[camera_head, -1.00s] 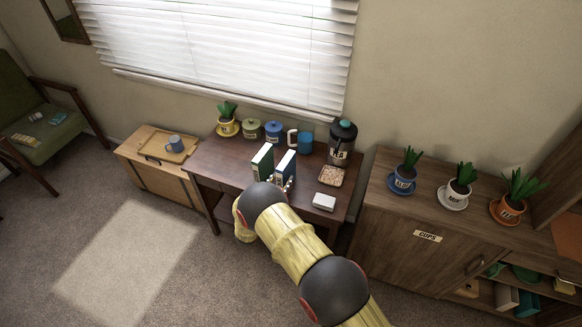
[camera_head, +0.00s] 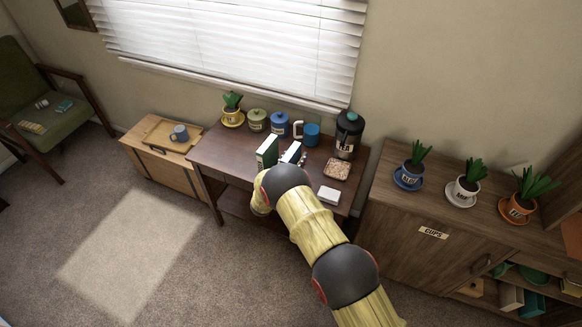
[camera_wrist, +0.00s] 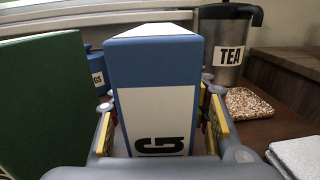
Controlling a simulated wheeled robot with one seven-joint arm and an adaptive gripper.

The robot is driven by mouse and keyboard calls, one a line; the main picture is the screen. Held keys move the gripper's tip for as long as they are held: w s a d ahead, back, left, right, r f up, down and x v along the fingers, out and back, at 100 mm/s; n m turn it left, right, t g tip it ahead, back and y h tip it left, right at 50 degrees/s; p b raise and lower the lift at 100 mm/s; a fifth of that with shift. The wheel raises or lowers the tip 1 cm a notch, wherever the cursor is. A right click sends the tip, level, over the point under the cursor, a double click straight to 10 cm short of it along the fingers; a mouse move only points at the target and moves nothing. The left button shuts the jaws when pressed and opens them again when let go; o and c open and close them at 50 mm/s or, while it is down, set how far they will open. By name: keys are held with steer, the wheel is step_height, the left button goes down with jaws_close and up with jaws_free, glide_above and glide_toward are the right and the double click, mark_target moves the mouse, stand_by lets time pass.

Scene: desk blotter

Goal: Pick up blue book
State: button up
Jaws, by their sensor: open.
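The blue book (camera_wrist: 153,62) stands upright in the wrist view, with a blue spine top and a white label bearing a dark letter G. It also shows on the desk in the head view (camera_head: 291,152), its lower part hidden by my arm. My gripper (camera_wrist: 160,110) is open, with one yellow-padded finger on each side of the blue book. The book stands between the fingers; I cannot tell whether either finger touches it. In the head view my arm mostly hides the gripper.
A green book (camera_wrist: 40,105) stands close on the left. The TEA canister (camera_wrist: 227,42), a square grainy coaster (camera_wrist: 250,103) and a pale block (camera_wrist: 297,156) are on the right. A blue canister (camera_head: 279,123) and blue mug (camera_head: 311,134) stand behind. The desk's left part (camera_head: 225,150) is clear.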

steer(key=shift+c, duration=0.4)
steer(key=c, duration=1.1)
jaws_close()
